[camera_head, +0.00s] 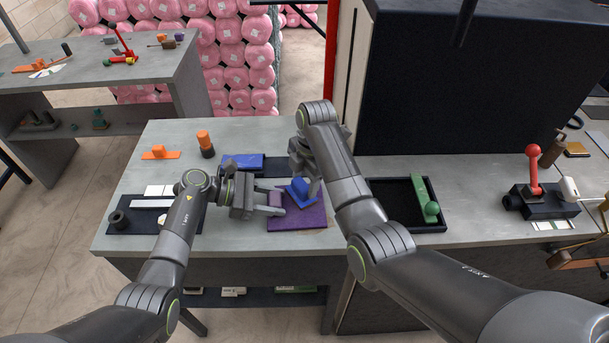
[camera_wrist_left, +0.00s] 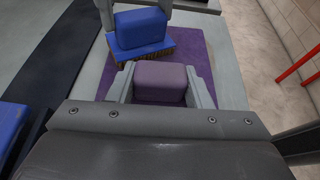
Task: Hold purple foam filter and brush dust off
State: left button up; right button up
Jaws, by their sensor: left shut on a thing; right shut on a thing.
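The purple foam filter (camera_head: 300,214) lies flat on the grey table in the head view. In the left wrist view its flat purple sheet (camera_wrist_left: 195,50) spreads beyond a raised lighter purple block (camera_wrist_left: 160,82). My left gripper (camera_head: 278,204) is shut on that block, which sits between its fingers in the left wrist view (camera_wrist_left: 160,88). My right gripper (camera_head: 302,190) is shut on a blue brush (camera_head: 300,193) over the filter. The brush (camera_wrist_left: 141,30) has brown bristles that face the sheet close by; I cannot tell whether they touch.
A blue block (camera_head: 243,162) lies behind my left gripper. An orange-topped cylinder (camera_head: 205,143) and an orange piece (camera_head: 160,153) stand at the back left. A black tray (camera_head: 398,190) with a green tool (camera_head: 424,195) is right of the filter. A dark cabinet (camera_head: 455,80) rises behind.

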jog(key=shift+s+f, duration=0.1)
jog(key=shift+s, duration=3.35)
jog(key=shift+f, duration=0.1)
jog(key=shift+w, duration=0.1)
jog(key=shift+w+r, duration=0.15)
jog(key=shift+w, duration=0.9)
jog(key=shift+w+r, duration=0.1)
jog(key=shift+w, duration=3)
jog(key=shift+s+a+f, duration=0.1)
